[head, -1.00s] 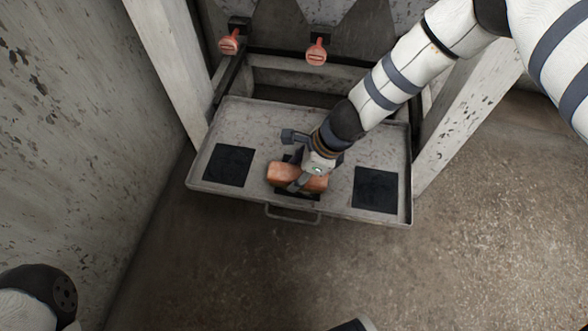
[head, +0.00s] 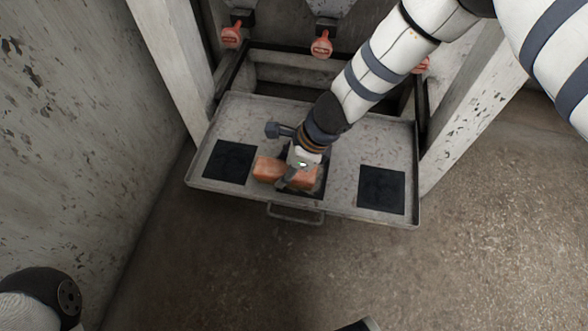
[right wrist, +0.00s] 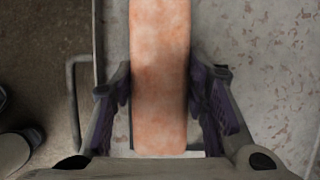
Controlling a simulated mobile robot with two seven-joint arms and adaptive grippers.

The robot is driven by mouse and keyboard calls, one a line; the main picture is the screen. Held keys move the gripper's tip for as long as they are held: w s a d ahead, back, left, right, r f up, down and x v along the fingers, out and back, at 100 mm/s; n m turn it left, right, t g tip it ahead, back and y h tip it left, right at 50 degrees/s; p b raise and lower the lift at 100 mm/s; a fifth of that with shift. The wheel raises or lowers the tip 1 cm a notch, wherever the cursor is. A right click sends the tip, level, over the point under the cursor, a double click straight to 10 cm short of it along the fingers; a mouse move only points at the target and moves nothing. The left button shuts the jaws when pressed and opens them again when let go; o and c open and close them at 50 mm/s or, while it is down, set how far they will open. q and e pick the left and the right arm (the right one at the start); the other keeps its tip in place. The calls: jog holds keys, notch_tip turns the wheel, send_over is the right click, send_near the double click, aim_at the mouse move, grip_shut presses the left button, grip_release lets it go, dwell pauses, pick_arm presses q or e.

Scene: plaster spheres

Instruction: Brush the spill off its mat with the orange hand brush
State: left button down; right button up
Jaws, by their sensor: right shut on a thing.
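The orange hand brush (head: 268,168) lies low over the middle of the grey tray (head: 345,135). My right gripper (head: 288,180) is shut on it from above. In the right wrist view the brush (right wrist: 160,75) runs lengthways between the two fingers. Beneath the brush is a black middle mat (head: 321,184), mostly covered by the brush and gripper. I cannot make out the spill or whether the bristles touch the mat.
Black mats lie at the tray's left (head: 229,160) and right (head: 382,190); both look bare. The tray has a raised rim and a front handle (head: 295,214). Pale posts flank it. Red-orange handles (head: 321,45) hang behind. Open floor lies in front.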

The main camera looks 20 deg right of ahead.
jog(key=shift+s+d+r+p, duration=0.1)
jog(key=shift+d+p, duration=0.1)
jog(key=shift+p, duration=0.15)
jog(key=shift+s+d+r+p, duration=0.15)
jog(key=shift+s+d+p, duration=0.25)
jog(key=shift+d+p, duration=0.25)
jog(key=shift+s+d, duration=0.2)
jog(key=shift+d, duration=0.05)
jog(key=shift+s+d+p, duration=0.35)
jog(key=shift+d+p, duration=0.15)
jog(key=shift+d, duration=0.1)
jog(key=shift+s+d, duration=0.15)
jog(key=shift+f, duration=0.3)
jog(key=shift+w+a+b, duration=0.6)
jog(key=shift+a+b, duration=0.05)
jog(key=shift+a, duration=0.3)
jog(key=shift+w+a+b, duration=0.6)
jog(key=shift+a, duration=0.3)
